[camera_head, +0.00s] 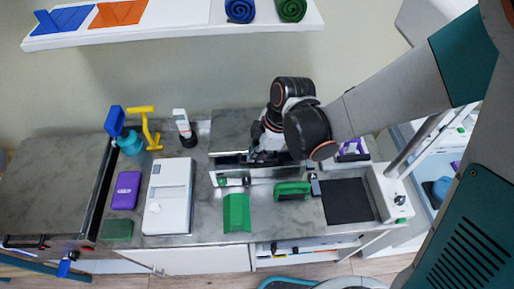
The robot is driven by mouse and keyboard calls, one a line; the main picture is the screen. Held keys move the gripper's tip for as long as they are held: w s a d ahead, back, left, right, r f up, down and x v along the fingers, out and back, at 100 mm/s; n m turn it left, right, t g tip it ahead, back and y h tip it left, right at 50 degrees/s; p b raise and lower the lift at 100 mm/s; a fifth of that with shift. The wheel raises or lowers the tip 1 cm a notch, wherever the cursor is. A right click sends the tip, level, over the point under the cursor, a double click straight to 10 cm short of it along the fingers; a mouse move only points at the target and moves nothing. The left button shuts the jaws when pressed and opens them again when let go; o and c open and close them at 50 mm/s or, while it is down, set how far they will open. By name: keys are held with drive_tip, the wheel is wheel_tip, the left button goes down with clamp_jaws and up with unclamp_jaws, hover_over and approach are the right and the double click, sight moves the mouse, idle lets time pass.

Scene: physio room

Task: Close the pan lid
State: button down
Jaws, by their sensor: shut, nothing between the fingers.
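A low white-edged unit (238,179) in the middle of the counter looks like the pan, with a dark gap along its back. A grey marbled panel (232,128) stands behind it and looks like its raised lid; I cannot tell its exact angle. My gripper (264,155) is shut and empty, low over the back of this unit near the panel's lower right. My wrist and arm hide the right part of the panel and unit. I cannot tell whether the fingers touch the lid.
In front lie a green block (236,212), a green handled item (292,188) and a black mat (347,201). To the left are a white flat box (168,196), a purple case (126,190) and a yellow stand (148,127). A shelf (180,27) hangs above.

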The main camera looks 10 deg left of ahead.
wheel_tip(320, 180, down, 7)
drive_tip(key=s+b, duration=0.2)
drive_tip(key=b, duration=0.3)
drive_tip(key=shift+d+b, duration=0.3)
drive_tip(key=shift+b, duration=0.05)
drive_tip(key=d+r, duration=0.1)
drive_tip(key=d, duration=1.1)
drive_tip(key=shift+w+r, duration=0.15)
drive_tip(key=shift+d, duration=0.1)
